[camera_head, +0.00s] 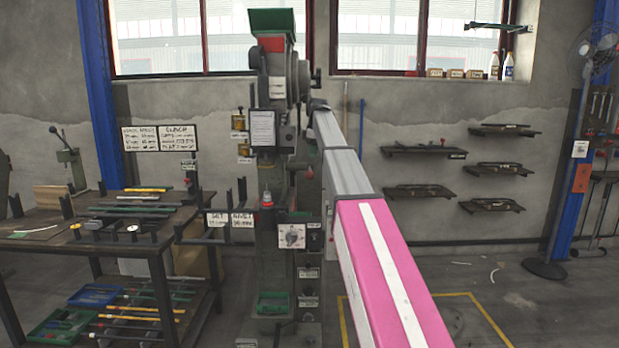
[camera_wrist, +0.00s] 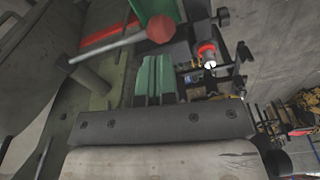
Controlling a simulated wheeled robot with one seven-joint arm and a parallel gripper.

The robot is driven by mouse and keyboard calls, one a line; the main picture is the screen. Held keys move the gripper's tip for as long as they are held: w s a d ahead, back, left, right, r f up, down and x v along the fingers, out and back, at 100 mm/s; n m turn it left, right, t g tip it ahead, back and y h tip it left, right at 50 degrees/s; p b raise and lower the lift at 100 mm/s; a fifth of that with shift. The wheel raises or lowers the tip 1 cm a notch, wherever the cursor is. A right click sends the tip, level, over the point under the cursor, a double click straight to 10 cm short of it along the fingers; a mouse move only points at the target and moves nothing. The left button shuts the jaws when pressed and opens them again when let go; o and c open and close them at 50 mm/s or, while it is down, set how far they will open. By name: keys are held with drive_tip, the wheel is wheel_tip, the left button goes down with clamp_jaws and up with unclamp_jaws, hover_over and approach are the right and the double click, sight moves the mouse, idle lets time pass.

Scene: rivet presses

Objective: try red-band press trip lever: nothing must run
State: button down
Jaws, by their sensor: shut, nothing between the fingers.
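The press (camera_head: 272,130) stands in the middle of the head view, with a red band (camera_head: 272,44) under a green hopper on top. In the wrist view, a red band (camera_wrist: 108,36) crosses the press body. The trip lever (camera_wrist: 105,50) there is a pale rod ending in a red ball (camera_wrist: 161,29), running from a round pivot at left. My gripper (camera_wrist: 155,60) is shut and empty, its greenish fingers close below the ball; I cannot tell whether they touch it. In the head view my arm reaches the press and hides part of it; the gripper is not visible there.
A red button (camera_wrist: 207,50) sits right of the lever in the wrist view. A workbench (camera_head: 60,215) with rods and tools stands left of the press. Wall shelves (camera_head: 425,151) and a standing fan (camera_head: 545,268) are at right. Yellow-lined floor there is clear.

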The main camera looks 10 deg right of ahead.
drive_tip(key=shift+f, duration=0.1)
drive_tip(key=shift+w+a+f, duration=0.1)
drive_tip(key=shift+a+f, duration=0.05)
drive_tip(key=shift+f, duration=1.6)
drive_tip(key=shift+a+f, duration=0.15)
drive_tip(key=shift+f, duration=3.75)
